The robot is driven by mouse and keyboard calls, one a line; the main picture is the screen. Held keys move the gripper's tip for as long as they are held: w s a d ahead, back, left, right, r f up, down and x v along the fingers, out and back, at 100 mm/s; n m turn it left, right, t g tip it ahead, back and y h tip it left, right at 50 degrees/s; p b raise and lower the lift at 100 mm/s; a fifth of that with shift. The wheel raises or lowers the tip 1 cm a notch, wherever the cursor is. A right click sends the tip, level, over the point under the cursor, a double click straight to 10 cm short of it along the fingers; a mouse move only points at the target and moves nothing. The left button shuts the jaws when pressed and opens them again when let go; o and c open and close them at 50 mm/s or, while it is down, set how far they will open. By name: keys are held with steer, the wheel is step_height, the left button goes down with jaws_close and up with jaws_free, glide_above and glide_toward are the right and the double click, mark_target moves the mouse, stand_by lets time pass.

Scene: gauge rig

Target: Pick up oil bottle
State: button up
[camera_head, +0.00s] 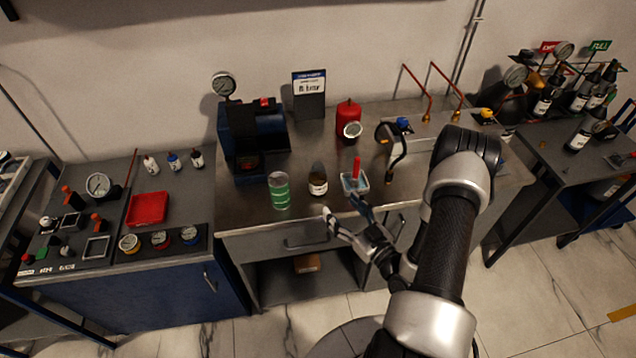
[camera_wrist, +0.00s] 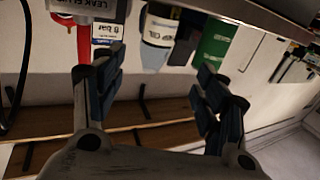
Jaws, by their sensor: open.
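The oil bottle (camera_head: 317,182), brown with a white label and dark top, stands upright near the front edge of the middle bench (camera_head: 250,212). In the wrist view, which appears upside down, the bottle (camera_wrist: 158,32) with its OIL label shows beyond the gap between my fingers. My gripper (camera_head: 343,209) is open and empty, in front of the bench edge, a little right of and nearer than the bottle. In the wrist view its dark finger pads (camera_wrist: 160,68) are well apart. The gripper does not appear to touch the bottle.
A green cylinder (camera_head: 279,192) stands close left of the bottle. A small tub (camera_head: 354,184) with a red-handled tool (camera_head: 357,165) stands close right. A blue machine (camera_head: 255,140) with a gauge, a sign (camera_head: 309,90) and a red canister (camera_head: 347,112) stand behind.

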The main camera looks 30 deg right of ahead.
mark_target(323, 182)
steer(key=w, duration=0.5)
steer(key=w+a+b, duration=0.1)
steer(key=w, duration=0.1)
steer(key=shift+w, duration=0.3)
steer(key=shift+w+b, duration=0.6)
steer(key=shift+w, duration=2.2)
steer(key=shift+d, duration=0.1)
steer(key=shift+c, duration=0.6)
steer(key=c, duration=1.1)
steer(key=shift+c, duration=0.2)
steer(key=shift+r, duration=0.2)
